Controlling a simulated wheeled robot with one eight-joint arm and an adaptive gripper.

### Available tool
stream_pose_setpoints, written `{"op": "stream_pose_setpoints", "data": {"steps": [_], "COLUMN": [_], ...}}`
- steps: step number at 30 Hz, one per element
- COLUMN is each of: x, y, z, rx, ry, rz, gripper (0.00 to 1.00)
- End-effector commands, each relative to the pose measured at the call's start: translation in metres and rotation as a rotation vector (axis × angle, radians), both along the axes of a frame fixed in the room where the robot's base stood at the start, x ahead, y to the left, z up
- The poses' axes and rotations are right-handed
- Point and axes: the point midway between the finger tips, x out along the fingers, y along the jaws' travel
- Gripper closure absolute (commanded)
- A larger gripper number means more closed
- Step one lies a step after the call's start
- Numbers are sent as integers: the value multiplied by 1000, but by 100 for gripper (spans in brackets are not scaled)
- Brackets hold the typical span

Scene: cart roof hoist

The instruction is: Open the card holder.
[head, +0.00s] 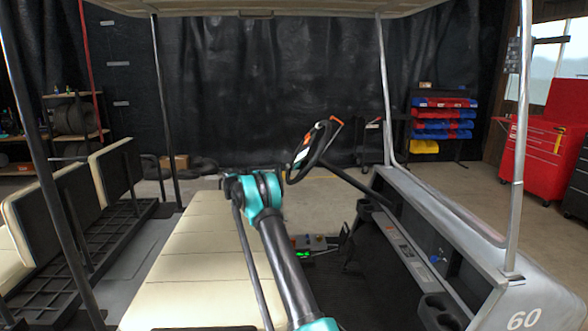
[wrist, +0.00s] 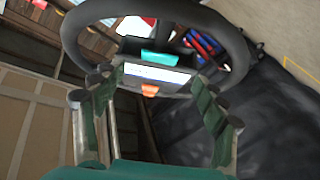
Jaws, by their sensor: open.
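The card holder (wrist: 172,78) is at the hub of the dark steering wheel (wrist: 235,50) in the wrist view. It shows a pale face with a teal piece above it and an orange piece at its lower edge. In the head view the steering wheel (head: 322,150) has white and orange parts at its hub; the holder's details are too small to tell there. My gripper (wrist: 156,77) is open and empty, its green-padded fingers spread to either side of the holder's face. I cannot tell whether they touch it. The gripper is not clearly visible in the head view.
The cart's cream bench seat (head: 195,250) lies left of my arm. The grey dashboard (head: 410,225) with cup holders is at right. Roof posts (head: 385,90) stand around the cart. A red tool cabinet (head: 528,150) and coloured bins (head: 442,125) stand behind on open floor.

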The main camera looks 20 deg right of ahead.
Motion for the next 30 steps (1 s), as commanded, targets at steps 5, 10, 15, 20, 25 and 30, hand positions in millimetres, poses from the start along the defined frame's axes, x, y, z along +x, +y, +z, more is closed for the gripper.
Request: {"op": "stream_pose_setpoints", "data": {"steps": [5,10,15,20,25,30], "x": [5,9,11,11,11,11], "y": [-35,-58,-69,-72,-72,-71], "z": [0,0,0,0,0,0], "rx": [0,0,1,0,0,0], "ry": [0,0,0,0,0,0], "rz": [-2,-1,-1,0,0,0], "gripper": [28,28,28,28,29,50]}}
